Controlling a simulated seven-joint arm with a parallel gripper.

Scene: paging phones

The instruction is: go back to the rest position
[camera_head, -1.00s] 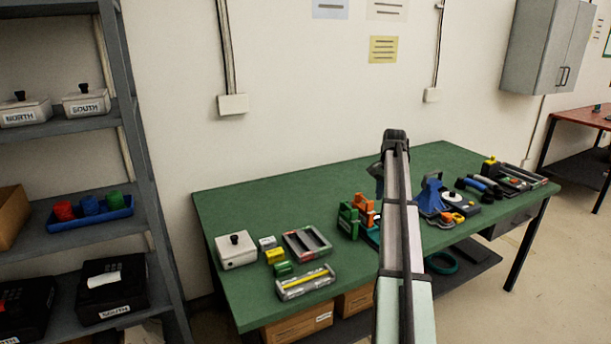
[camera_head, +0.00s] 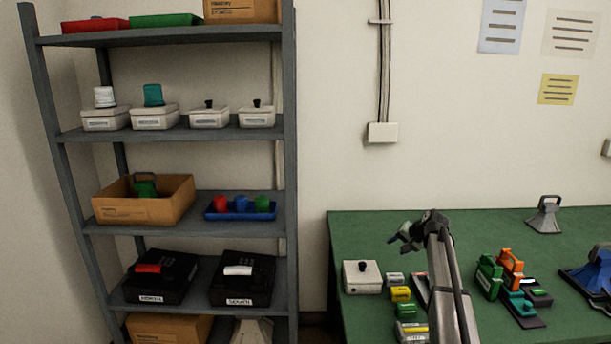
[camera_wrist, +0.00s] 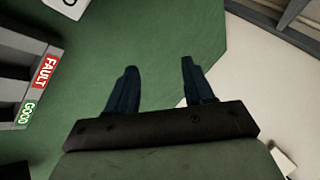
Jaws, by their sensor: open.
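My gripper (camera_wrist: 155,85) is open and empty in the wrist view, its two dark fingers apart with green table top between them. In the head view my arm rises from the bottom edge, and my gripper (camera_head: 405,236) is above the green table (camera_head: 375,228), near its left part. A white box with a black knob (camera_head: 362,276) stands on the table to the left of the arm.
A grey shelf (camera_head: 180,134) with boxes and a blue tray (camera_head: 212,213) stands to the left. Small coloured blocks (camera_head: 401,293) lie beside my arm. Green and orange handled items (camera_head: 489,274) stand to its right. A grey handled item (camera_head: 544,214) stands at the back.

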